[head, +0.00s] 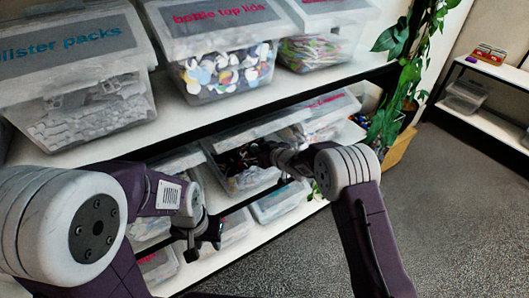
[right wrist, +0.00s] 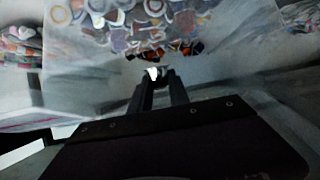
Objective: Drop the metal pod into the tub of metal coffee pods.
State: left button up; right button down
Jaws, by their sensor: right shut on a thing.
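My right gripper (head: 264,154) reaches into the gap above an open tub (head: 243,186) on the middle shelf. The tub is clear and holds many dark and coloured pods. In the right wrist view my right gripper (right wrist: 154,82) is shut on a small bright metal pod (right wrist: 153,73) at its fingertips. The heaped pods (right wrist: 135,22) show beyond it. The pod in the grip cannot be made out in the head view. My left gripper (head: 204,246) hangs empty in front of the lower shelf, with its fingers apart.
The upper shelf holds lidded tubs of blister packs (head: 95,110), bottle top lids (head: 222,72) and other items; its edge (head: 190,135) runs above the right gripper. More tubs (head: 280,200) stand below. A hanging plant (head: 395,95) is at right. The grey floor (head: 450,200) is clear.

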jog(key=shift+w+a, duration=0.15)
jog(key=shift+w, duration=0.05)
jog(key=c, duration=1.2)
grip_release()
jog(key=shift+o, duration=0.2)
jog(key=b+v, duration=0.1)
jog(key=v, duration=0.8)
jog(key=shift+s, duration=0.1)
